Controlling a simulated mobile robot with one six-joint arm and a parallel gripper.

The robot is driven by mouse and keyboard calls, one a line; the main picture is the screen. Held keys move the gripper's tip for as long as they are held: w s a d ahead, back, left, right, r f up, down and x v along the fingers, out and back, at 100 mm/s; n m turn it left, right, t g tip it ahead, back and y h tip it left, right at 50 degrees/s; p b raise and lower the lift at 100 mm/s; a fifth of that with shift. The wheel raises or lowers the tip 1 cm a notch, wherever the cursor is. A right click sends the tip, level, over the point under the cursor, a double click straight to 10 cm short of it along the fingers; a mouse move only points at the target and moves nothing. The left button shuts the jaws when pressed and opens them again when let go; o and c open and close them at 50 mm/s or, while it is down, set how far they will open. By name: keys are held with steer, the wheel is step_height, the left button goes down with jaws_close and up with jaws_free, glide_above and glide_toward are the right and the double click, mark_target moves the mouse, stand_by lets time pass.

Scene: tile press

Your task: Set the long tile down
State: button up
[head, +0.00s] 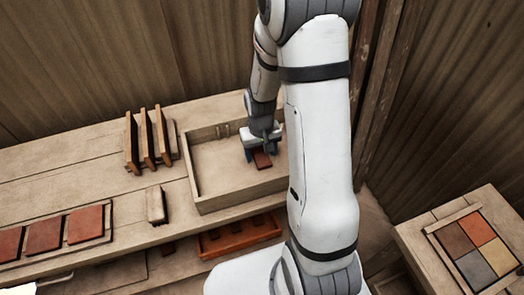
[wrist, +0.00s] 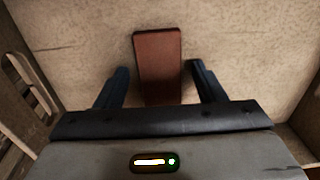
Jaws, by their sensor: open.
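The long tile is a reddish-brown rectangular piece (wrist: 158,62). It lies flat on the floor of the shallow wooden tray (head: 206,205), and it also shows in the head view (head: 262,159). My gripper (wrist: 158,85) is open, with one dark finger on each side of the tile and a visible gap at both sides. In the head view my gripper (head: 262,150) is low inside the tray, above the tile. The near end of the tile is hidden by the gripper body in the wrist view.
A rack with several upright brown tiles (head: 147,138) stands left of the tray. Red square tiles (head: 44,234) lie on a board at the lower left. A small pale block (head: 156,205) is on the bench. An orange-red tray (head: 240,236) sits below; a four-colour tile panel (head: 477,246) is at right.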

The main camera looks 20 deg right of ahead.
mark_target(261, 155)
step_height(261, 155, up, 12)
steer(key=s+a+r+t, duration=0.2)
steer(key=s+r, duration=0.8)
steer(key=s, duration=0.5)
steer(key=shift+a+r+t+b, duration=0.25)
steer(key=shift+r+t+b, duration=0.1)
steer(key=shift+t, duration=0.15)
steer(key=shift+w, duration=0.1)
